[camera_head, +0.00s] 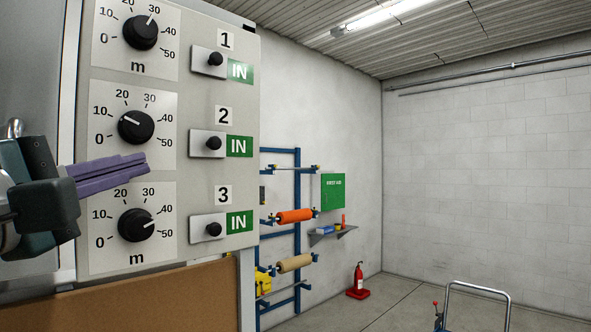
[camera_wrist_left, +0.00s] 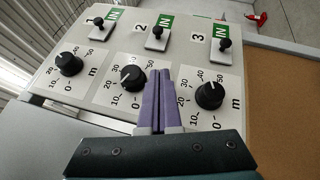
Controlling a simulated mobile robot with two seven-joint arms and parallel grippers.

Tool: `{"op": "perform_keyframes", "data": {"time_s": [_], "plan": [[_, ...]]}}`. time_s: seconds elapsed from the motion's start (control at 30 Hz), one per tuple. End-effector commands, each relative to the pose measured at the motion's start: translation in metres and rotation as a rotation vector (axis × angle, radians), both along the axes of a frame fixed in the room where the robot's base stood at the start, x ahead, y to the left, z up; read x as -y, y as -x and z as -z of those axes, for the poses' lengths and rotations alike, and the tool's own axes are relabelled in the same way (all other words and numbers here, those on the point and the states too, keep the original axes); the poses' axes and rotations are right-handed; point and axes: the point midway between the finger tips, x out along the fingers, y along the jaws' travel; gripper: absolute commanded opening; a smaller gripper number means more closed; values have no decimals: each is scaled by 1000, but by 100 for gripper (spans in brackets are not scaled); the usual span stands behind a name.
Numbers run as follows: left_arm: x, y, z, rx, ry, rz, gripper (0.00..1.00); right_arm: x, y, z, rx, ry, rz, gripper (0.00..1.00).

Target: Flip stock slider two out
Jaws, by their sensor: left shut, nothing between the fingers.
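The panel has three numbered rows, each with a round dial and a slider with a black knob. Slider two (camera_head: 212,143) sits in the middle row, with a green IN label (camera_head: 239,146) showing to its right. It also shows in the left wrist view (camera_wrist_left: 157,33). Sliders one (camera_head: 215,59) and three (camera_head: 213,229) also show green IN labels. My left gripper (camera_head: 146,162) is shut and empty, its purple fingers in front of the panel between dial two (camera_head: 136,127) and dial three (camera_head: 137,225), left of slider two and apart from it. My right gripper is not in view.
A brown board (camera_head: 150,295) lies below the panel. Beyond it stand a blue rack with rolls (camera_head: 295,216), a green first-aid box (camera_head: 333,191), a red extinguisher (camera_head: 358,280) and a metal rail (camera_head: 478,288). The space right of the panel is open.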

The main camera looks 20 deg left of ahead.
Motion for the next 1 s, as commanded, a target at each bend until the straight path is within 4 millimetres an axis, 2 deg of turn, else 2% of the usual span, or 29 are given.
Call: {"op": "perform_keyframes", "data": {"time_s": [0.03, 0.27, 0.3, 0.4, 0.53, 0.7, 1.0], "plan": [[-2, -5, 2, 8, -3, -2, 0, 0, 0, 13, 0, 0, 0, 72], [-7, -30, -4, 7, -2, -4, 0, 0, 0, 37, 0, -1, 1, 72], [-9, -40, -15, -1, 1, -3, 0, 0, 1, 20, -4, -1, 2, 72], [-9, -58, -20, -3, 2, -2, 0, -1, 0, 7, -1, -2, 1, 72], [3, -72, -25, -3, 3, -1, 0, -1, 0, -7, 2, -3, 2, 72], [11, -82, -26, -1, 2, -1, 0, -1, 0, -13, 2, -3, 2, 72], [12, -83, -24, -1, 0, -2, 0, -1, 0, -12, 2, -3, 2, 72]]}}
